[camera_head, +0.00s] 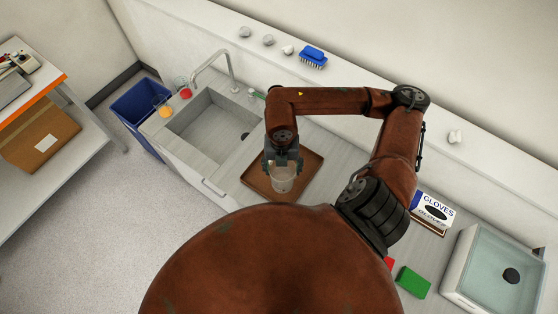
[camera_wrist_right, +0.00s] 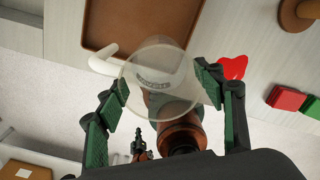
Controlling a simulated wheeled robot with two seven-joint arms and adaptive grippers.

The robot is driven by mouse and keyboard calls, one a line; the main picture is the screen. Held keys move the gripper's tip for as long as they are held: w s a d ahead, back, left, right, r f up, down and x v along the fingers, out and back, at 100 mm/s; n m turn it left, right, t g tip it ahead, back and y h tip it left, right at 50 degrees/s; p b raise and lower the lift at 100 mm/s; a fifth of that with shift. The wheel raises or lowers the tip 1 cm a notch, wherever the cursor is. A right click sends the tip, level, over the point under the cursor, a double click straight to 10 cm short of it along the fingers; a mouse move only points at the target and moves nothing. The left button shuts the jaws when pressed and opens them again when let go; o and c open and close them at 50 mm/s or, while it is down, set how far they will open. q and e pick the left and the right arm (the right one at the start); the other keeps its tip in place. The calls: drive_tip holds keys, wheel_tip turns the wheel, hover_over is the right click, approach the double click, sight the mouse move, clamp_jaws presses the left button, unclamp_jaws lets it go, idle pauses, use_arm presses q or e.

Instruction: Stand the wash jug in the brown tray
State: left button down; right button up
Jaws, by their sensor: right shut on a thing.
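The wash jug (camera_head: 282,184) is a pale, see-through vessel with a round rim. My right gripper (camera_head: 284,162) is shut on it. In the right wrist view, the jug (camera_wrist_right: 158,72) sits between the two green-padded fingers of the right gripper (camera_wrist_right: 165,95). The brown tray (camera_head: 308,172) lies on the counter right of the sink. In the head view the jug overlaps the tray's near part. In the wrist view the tray (camera_wrist_right: 140,45) shows beyond the jug. Whether the jug touches the tray is unclear.
The sink (camera_head: 212,125) with its tap lies left of the tray. Beakers with orange (camera_head: 165,111) and red (camera_head: 185,93) contents stand at its left. A gloves box (camera_head: 433,209), a green block (camera_head: 413,282) and a water basin (camera_head: 495,270) are to the right.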

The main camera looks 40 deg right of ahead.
drive_tip(key=w+d+f+p, duration=0.3)
drive_tip(key=w+f, duration=0.4)
drive_tip(key=f, duration=0.3)
drive_tip(key=shift+d+p, duration=0.4)
drive_tip(key=shift+p, duration=0.2)
drive_tip(key=shift+f, duration=0.15)
drive_tip(key=shift+f, duration=0.15)
drive_tip(key=o, duration=2)
drive_tip(key=shift+s, duration=0.1)
drive_tip(key=shift+o, duration=0.2)
